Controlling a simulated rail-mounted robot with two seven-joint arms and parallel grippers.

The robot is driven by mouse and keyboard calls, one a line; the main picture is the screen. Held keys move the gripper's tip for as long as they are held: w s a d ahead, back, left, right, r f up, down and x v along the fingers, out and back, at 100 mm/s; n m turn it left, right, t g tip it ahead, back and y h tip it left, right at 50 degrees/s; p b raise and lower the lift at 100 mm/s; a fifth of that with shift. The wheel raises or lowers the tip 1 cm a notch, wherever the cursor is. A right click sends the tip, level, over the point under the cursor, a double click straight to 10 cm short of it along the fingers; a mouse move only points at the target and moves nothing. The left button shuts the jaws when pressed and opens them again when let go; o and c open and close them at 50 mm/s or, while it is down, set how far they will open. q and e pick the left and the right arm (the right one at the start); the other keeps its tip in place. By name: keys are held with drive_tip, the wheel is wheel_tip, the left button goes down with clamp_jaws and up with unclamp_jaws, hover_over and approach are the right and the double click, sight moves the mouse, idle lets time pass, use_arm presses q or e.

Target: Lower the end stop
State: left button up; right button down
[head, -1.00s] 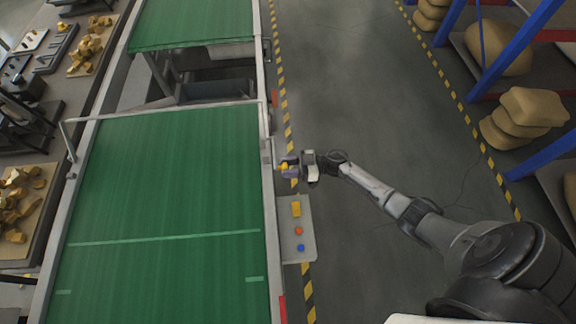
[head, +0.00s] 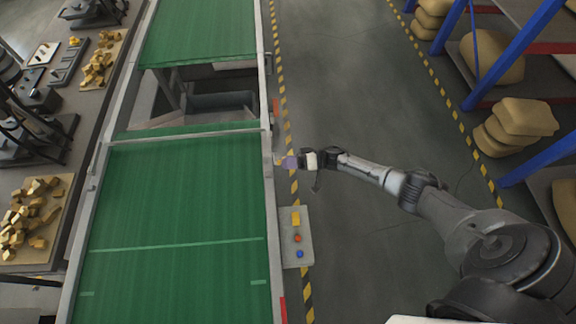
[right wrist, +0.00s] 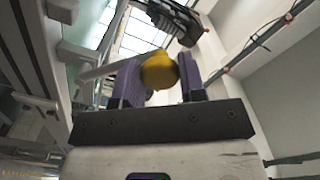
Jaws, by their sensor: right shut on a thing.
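The end stop (head: 190,135) is a thin pale bar across the green belt (head: 180,200), near the belt's far end. It lies low, close to the belt surface. My right gripper (head: 283,161) is at the belt's right side rail, beside the bar's right end. In the right wrist view, its purple fingers (right wrist: 160,75) are shut around a round yellow knob (right wrist: 159,70) on a pale lever. In the head view the knob is mostly hidden by the fingers. My left gripper is not in view.
A control box (head: 296,237) with yellow, orange and blue buttons stands on the belt's right side, below my right gripper. A gap separates this belt from the farther belt (head: 200,30). Shelves with sacks (head: 515,125) stand at right; the floor between is clear.

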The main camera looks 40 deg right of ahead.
drive_tip(key=shift+w+d+r+m, duration=0.45)
drive_tip(key=shift+r+m, duration=0.2)
drive_tip(key=shift+m, duration=0.25)
drive_tip(key=shift+w, duration=0.1)
drive_tip(key=c, duration=0.7)
unclamp_jaws()
drive_tip(key=shift+b+v, duration=1.55)
drive_tip(key=shift+v, duration=5.4)
